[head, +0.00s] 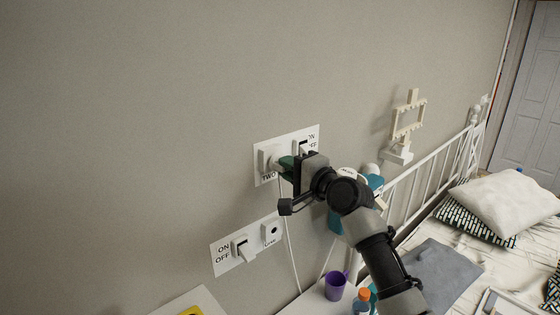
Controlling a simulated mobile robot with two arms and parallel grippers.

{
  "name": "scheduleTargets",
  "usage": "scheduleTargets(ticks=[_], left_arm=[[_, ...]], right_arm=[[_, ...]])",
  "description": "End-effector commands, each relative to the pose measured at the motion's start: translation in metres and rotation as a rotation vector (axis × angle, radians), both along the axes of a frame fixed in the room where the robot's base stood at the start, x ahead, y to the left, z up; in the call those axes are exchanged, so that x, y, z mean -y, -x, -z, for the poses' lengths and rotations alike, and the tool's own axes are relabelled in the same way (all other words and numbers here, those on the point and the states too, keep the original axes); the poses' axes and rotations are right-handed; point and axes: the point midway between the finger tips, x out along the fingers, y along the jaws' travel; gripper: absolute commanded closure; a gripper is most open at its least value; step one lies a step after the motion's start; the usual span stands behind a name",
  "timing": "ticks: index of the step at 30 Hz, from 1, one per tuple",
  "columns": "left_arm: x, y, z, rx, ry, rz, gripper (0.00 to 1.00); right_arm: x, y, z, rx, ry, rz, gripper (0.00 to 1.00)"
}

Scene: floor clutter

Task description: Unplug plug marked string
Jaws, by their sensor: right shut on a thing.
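The upper white wall plate (262,179) has a socket labelled TWO and an ON/OFF switch. A white plug (269,157) sits at its left part, and a white cord hangs below. My right gripper (287,164) is at this plate, shut on the plug; my wrist and dark green fingers hide part of it. I cannot read the word string on it. The lower wall plate (226,263) has an ON/OFF switch (243,249) and a socket (271,232) with a small label below. My left gripper is not in view.
Below are a white surface with a purple mug (335,285) and an orange-capped bottle (362,301). A white bed rail (425,172) and a pillow (505,205) lie farther right. The wall at left is clear.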

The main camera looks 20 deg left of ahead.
Motion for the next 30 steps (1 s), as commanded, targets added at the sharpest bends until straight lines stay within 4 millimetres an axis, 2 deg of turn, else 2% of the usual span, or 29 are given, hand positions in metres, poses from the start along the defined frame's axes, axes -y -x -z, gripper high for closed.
scheduleTargets(ticks=[18, 30], left_arm=[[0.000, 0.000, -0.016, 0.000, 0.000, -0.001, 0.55], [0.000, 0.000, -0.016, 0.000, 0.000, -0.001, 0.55]], right_arm=[[0.020, 0.013, -0.002, 0.000, -0.001, 0.000, 1.00], [0.023, 0.015, 0.000, 0.001, -0.001, 0.000, 1.00]])
